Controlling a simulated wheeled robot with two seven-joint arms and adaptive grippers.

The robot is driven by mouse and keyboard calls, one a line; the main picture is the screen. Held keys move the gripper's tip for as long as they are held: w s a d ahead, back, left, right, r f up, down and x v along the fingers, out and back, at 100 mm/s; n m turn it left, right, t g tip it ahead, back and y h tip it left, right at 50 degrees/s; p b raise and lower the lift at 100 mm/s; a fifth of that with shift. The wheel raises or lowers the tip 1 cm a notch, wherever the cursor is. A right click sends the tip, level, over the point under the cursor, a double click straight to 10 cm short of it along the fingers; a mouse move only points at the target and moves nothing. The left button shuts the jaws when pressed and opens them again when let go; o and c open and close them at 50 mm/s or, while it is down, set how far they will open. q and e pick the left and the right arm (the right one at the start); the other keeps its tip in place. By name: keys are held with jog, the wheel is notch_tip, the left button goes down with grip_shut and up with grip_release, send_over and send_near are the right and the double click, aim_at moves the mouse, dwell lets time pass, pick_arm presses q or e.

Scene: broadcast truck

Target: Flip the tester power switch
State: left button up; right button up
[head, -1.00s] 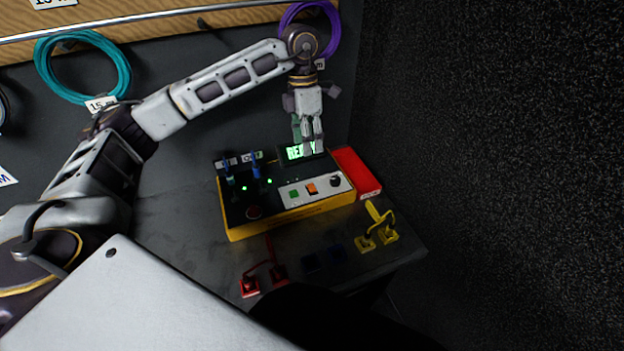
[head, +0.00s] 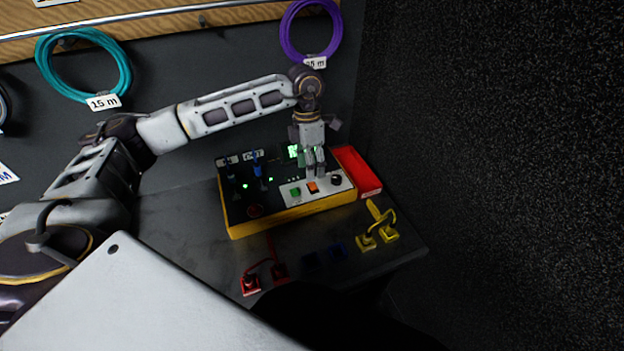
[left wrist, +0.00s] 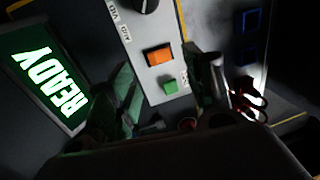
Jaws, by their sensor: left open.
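The tester (head: 290,215) is a yellow-edged box with a black top on the dark bench. Its white panel carries a green button (head: 295,192), an orange switch (head: 313,187) and a dark knob (head: 336,180). In the left wrist view, the orange switch (left wrist: 159,55) and green button (left wrist: 170,87) show large; I cannot read which control is labelled power. My left gripper (head: 316,177) points down just above the panel, near the orange switch. Its fingers (left wrist: 165,92) are apart and empty. Contact cannot be told. The lit READY screen (left wrist: 48,82) is partly behind the gripper in the head view.
Blue-topped plugs (head: 257,170) stand up on the tester's left part. A red box (head: 358,172) adjoins its right side. Teal (head: 82,62) and purple (head: 310,30) cable coils hang on the wall behind.

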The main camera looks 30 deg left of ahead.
aim_at(313, 186)
pick_arm(q)
jog(key=shift+s+d+f, duration=0.15)
jog(key=shift+f, duration=1.15)
jog(key=shift+s+d+f, duration=0.1)
jog(key=shift+d+f, duration=0.05)
jog(key=shift+f, duration=1.15)
